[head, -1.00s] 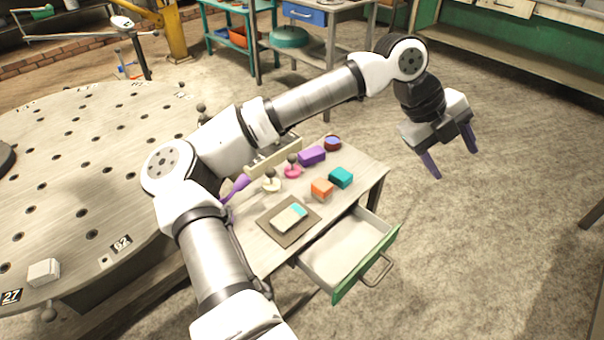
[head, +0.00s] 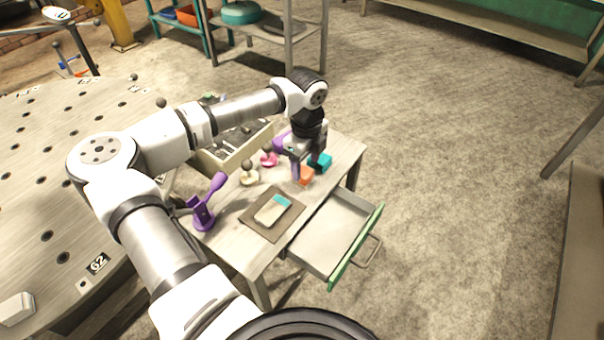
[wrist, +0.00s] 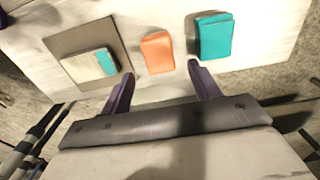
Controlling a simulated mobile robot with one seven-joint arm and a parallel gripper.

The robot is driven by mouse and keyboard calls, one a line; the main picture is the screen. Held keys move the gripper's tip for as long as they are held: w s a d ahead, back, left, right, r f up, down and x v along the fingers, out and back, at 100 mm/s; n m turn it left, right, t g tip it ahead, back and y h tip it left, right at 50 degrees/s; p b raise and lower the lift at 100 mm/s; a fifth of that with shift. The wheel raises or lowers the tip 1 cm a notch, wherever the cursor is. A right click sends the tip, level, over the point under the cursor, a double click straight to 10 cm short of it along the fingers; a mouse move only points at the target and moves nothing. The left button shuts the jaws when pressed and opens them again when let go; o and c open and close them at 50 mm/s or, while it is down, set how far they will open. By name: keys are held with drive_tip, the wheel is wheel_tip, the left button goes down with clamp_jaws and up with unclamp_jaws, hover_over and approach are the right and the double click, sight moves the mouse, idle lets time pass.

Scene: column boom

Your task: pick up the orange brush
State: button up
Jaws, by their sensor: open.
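The orange brush (head: 306,175) is a small block on the small table, partly hidden behind my gripper in the head view. In the wrist view the orange brush (wrist: 157,52) lies beyond the fingertips, roughly midway between them. My gripper (head: 308,170) is open and empty, with purple fingers pointing down over the table near the brush. In the wrist view my gripper (wrist: 161,80) shows its two fingers spread apart. A teal block (wrist: 214,36) lies just right of the brush, and it also shows in the head view (head: 321,162).
A white and teal block (head: 272,210) lies on a dark mat (head: 262,228) at the table's front. An open drawer (head: 330,240) juts out at the right. A purple stand (head: 204,212), a cream knob (head: 249,176), a pink knob (head: 269,158) and a bin (head: 232,150) stand on the left side.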

sight(306, 173)
drive_tip(key=shift+f+p, duration=1.05)
drive_tip(key=shift+f, duration=1.7)
drive_tip(key=shift+c, duration=0.4)
drive_tip(key=c, duration=1)
